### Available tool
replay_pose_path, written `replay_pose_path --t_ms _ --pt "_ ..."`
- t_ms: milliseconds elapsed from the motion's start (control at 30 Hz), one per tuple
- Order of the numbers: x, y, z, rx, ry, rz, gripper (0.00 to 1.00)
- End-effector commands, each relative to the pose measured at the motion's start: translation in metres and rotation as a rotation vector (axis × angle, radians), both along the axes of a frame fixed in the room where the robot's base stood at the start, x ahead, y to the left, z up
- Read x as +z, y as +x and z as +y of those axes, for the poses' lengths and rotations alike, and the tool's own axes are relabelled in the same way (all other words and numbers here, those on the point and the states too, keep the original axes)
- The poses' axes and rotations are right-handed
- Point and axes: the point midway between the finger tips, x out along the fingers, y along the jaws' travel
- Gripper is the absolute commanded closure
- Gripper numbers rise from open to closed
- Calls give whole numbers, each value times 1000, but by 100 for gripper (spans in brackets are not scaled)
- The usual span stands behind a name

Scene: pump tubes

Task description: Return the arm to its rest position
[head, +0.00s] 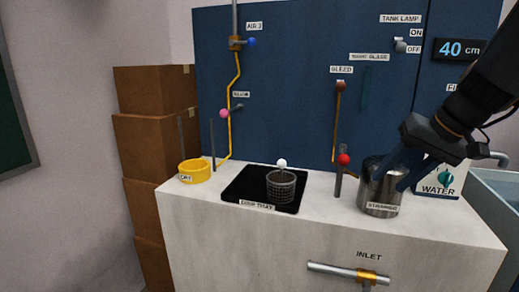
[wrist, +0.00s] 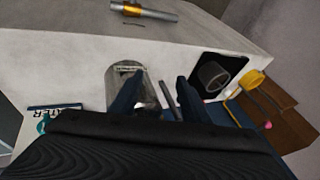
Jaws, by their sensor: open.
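My gripper (wrist: 155,88) is open, with its two dark blue fingers apart and nothing seen between them but the counter and metal parts beyond. In the head view my gripper (head: 388,178) comes in from the upper right and hangs low at the metal strainer pot (head: 380,205), overlapping it. In the wrist view the pot (wrist: 124,72) shows partly behind the left finger. I cannot tell whether the fingers touch the pot.
A red-knobbed lever (head: 343,160) stands just left of the pot. A black tray (head: 238,190) holds a mesh basket (head: 281,187). A yellow bowl (head: 194,172) sits at the left. The blue panel (head: 290,90) rises behind; a sink (head: 497,195) lies right. An inlet pipe (head: 335,270) juts from the counter front.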

Motion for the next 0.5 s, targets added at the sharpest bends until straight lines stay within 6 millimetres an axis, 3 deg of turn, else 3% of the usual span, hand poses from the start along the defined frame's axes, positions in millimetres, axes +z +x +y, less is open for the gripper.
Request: replay_pose_path --t_ms 33,200,333,500 --pt "-16 -13 25 29 -16 71 57" --pt "-70 -63 79 98 -123 257 57" --pt "-98 -103 108 161 -219 344 57" --pt "-118 -138 127 225 -310 391 57"
